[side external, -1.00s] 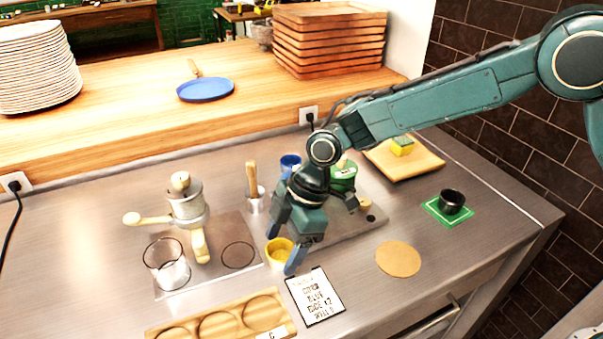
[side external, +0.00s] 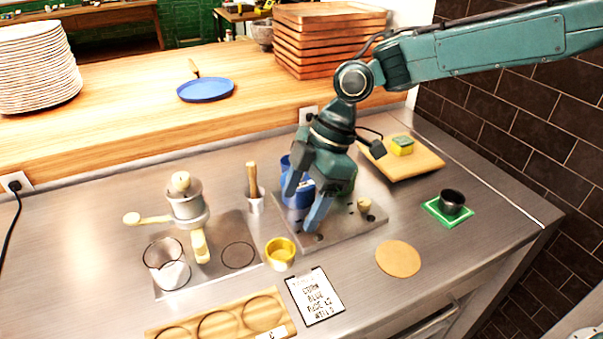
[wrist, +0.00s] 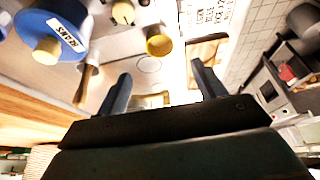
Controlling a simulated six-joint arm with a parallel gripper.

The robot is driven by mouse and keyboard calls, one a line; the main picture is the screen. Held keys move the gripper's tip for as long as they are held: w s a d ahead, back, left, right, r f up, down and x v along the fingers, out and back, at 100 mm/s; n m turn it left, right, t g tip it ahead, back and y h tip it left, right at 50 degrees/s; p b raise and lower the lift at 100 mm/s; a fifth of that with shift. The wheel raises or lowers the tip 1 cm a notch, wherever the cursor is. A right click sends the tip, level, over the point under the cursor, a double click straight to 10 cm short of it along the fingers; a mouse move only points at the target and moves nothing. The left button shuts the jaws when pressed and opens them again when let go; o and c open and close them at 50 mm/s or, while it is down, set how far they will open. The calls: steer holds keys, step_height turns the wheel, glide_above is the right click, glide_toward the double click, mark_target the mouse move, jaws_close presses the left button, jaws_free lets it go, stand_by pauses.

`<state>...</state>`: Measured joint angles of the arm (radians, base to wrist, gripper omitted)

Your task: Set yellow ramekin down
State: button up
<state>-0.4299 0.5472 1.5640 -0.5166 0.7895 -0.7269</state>
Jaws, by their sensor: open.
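The yellow ramekin (side external: 280,253) stands upright on the steel counter, at the right edge of the grey plate and behind the wooden tray. It also shows in the wrist view (wrist: 159,42), apart from both fingers. My gripper (side external: 302,208) is open and empty, behind and to the right of the ramekin, over the metal stand in front of the blue canister. Its two fingers also show in the wrist view (wrist: 160,82).
A blue canister (side external: 296,197) stands close behind my gripper. A printed card (side external: 316,297) and a wooden tray with round hollows (side external: 249,317) lie in front. A grinder-like pot (side external: 186,200) and glass beaker (side external: 167,265) stand left. A cork disc (side external: 398,259) lies right.

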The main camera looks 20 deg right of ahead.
steer(key=shift+v, duration=1.1)
steer(key=s+d+r+m+t+h, duration=0.15)
steer(key=s+d+r+m, duration=0.3)
steer(key=d, duration=0.45)
steer(key=s+d+r+m+t, duration=0.2)
steer(key=s+d+r+m, duration=0.3)
steer(key=d, duration=0.3)
steer(key=s+d+f+m+t+h, duration=0.1)
steer(key=s+d+m+t+h, duration=0.1)
steer(key=s+d+m, duration=0.6)
steer(key=s+d+h, duration=0.1)
steer(key=s+d, duration=0.4)
steer(key=s, duration=0.3)
steer(key=shift+f+m, duration=0.1)
steer(key=shift+m, duration=0.15)
